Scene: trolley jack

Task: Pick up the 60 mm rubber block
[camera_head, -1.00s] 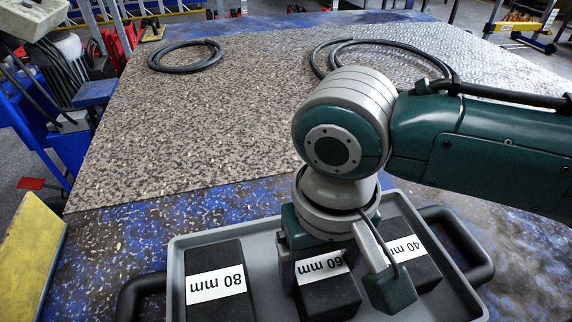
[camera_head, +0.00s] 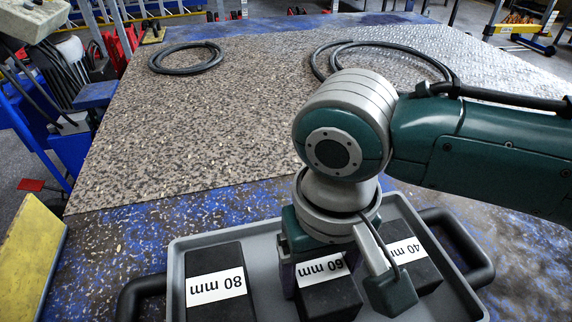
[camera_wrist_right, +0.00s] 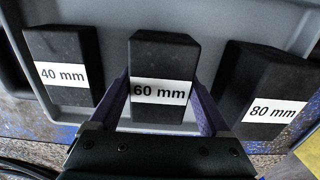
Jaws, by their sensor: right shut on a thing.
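The 60 mm rubber block (camera_head: 328,292) is black with a white label and stands in the grey tray (camera_head: 262,243), between the other two blocks. It also shows in the right wrist view (camera_wrist_right: 163,55), with its label facing the camera. My right gripper (camera_head: 330,270) reaches down over the tray and is shut on the 60 mm block, one finger on each side of it. In the wrist view the purple fingers (camera_wrist_right: 161,103) flank the block's label end. I cannot tell whether the block is clear of the tray floor. My left gripper is not in view.
The 80 mm block (camera_head: 220,285) stands left of it in the head view and the 40 mm block (camera_head: 418,262) stands right, close to my gripper. The tray has black side handles (camera_head: 462,245). Black hoses (camera_head: 186,57) lie on the speckled mat behind, which is otherwise clear.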

